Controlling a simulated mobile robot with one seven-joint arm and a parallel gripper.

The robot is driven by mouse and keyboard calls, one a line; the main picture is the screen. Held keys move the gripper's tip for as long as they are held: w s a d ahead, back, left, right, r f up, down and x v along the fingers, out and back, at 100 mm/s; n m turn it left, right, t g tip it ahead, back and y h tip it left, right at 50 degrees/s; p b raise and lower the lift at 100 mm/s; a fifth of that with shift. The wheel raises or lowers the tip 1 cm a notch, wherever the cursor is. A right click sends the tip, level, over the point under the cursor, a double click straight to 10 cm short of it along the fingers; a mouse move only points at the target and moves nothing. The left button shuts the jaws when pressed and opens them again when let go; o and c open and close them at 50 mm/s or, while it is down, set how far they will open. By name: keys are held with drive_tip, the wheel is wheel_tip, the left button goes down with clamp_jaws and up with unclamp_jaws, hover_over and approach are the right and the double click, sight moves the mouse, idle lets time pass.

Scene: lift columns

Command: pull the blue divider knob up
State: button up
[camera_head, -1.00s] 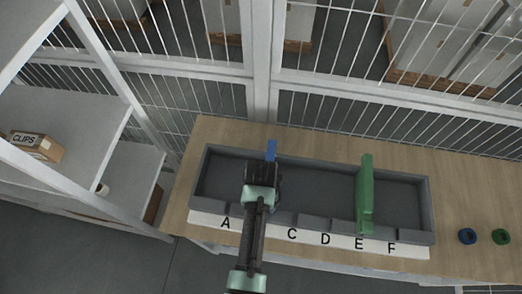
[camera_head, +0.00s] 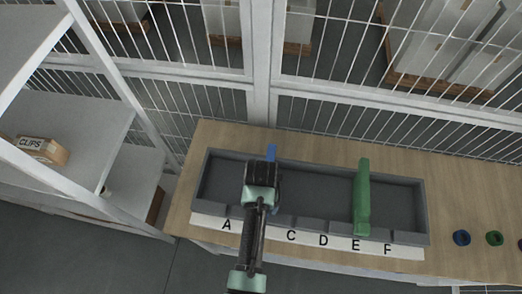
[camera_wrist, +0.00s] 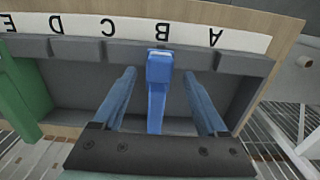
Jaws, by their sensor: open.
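The blue divider (camera_head: 271,152) stands in the grey tray (camera_head: 299,160); in the head view only its far end shows past my arm. In the wrist view the blue divider (camera_wrist: 156,105) runs lengthwise with its raised blue knob (camera_wrist: 160,67) by the tray wall, in line with the letter B. My gripper (camera_wrist: 160,75) is open, with one finger on each side of the divider and a visible gap on both sides. I cannot tell how far the fingertips are above the knob. In the head view my gripper (camera_head: 262,172) covers the B area.
A green divider (camera_head: 362,195) stands across the tray near E. A lettered white strip (camera_head: 305,238) runs along the tray's front. Blue (camera_head: 461,238) and green (camera_head: 494,238) rings lie on the wooden bench to the right. A wire fence stands behind; shelves with a CLIPS box (camera_head: 42,150) stand left.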

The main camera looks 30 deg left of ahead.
wheel_tip(320, 180, up, 4)
drive_tip(key=p, duration=0.3)
drive_tip(key=shift+r, duration=1.1)
